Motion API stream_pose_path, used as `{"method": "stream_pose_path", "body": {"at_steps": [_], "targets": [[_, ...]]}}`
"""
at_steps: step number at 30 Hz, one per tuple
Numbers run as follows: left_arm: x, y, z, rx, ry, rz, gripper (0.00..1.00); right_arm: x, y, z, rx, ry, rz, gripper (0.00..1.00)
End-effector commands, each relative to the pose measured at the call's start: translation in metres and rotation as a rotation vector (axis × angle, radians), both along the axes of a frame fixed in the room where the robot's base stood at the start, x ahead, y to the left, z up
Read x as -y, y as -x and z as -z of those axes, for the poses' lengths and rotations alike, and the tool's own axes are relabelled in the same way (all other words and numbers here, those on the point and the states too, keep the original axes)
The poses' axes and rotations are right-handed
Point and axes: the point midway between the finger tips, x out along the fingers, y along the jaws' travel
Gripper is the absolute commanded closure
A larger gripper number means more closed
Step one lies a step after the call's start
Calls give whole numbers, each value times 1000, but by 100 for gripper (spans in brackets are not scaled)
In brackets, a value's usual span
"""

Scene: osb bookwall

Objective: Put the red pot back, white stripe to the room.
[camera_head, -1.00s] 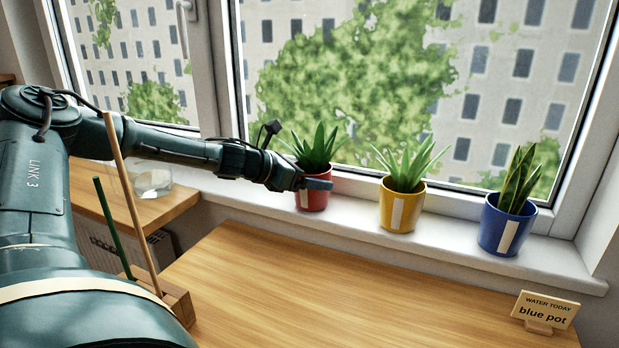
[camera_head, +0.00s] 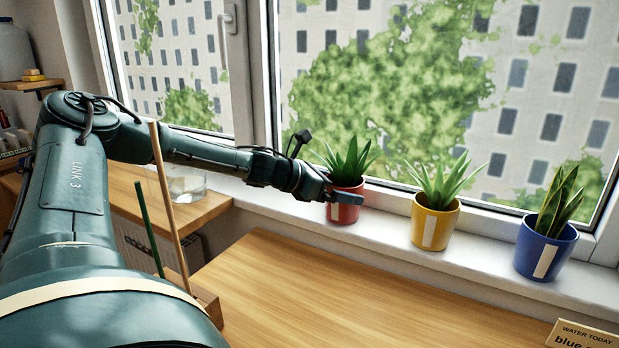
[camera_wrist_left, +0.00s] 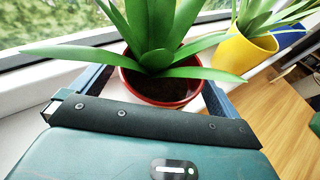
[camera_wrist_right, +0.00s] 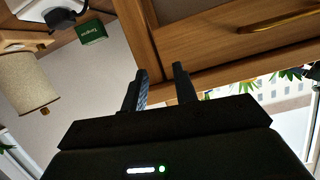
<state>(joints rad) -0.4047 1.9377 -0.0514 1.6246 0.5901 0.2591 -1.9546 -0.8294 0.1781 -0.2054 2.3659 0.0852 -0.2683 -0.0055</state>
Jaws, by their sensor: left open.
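The red pot (camera_head: 348,212) with a spiky green plant stands upright on the white windowsill (camera_head: 391,232). Its pale stripe (camera_head: 334,211) shows on its room side, left of the middle, below my gripper. My left gripper (camera_head: 330,194) is at the pot's upper part. In the left wrist view the open fingers (camera_wrist_left: 158,92) lie on either side of the red pot (camera_wrist_left: 160,91), with small gaps seeming to remain; leaves hang over the fingers. My right gripper (camera_wrist_right: 162,85) shows only in its wrist view, fingers apart and empty, before wooden furniture.
On the sill to the right stand a yellow pot (camera_head: 436,222) and a blue pot (camera_head: 545,249), pale stripes facing the room. A wooden desk (camera_head: 330,290) lies clear in front. A holder with upright sticks (camera_head: 168,205) stands beside my left arm. A sign (camera_head: 580,336) is at lower right.

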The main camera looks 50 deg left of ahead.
Motion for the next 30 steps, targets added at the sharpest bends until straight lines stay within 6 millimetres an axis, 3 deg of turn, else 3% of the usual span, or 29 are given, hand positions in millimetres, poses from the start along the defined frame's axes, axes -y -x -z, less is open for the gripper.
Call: {"method": "stream_pose_path", "body": {"at_steps": [3,30], "targets": [[-3,11,-11,5,4,-1,0,-2,-1,1,-29,1,-6,71],[-27,88,-39,1,0,4,0,-15,-10,12,-96,-15,-28,71]]}}
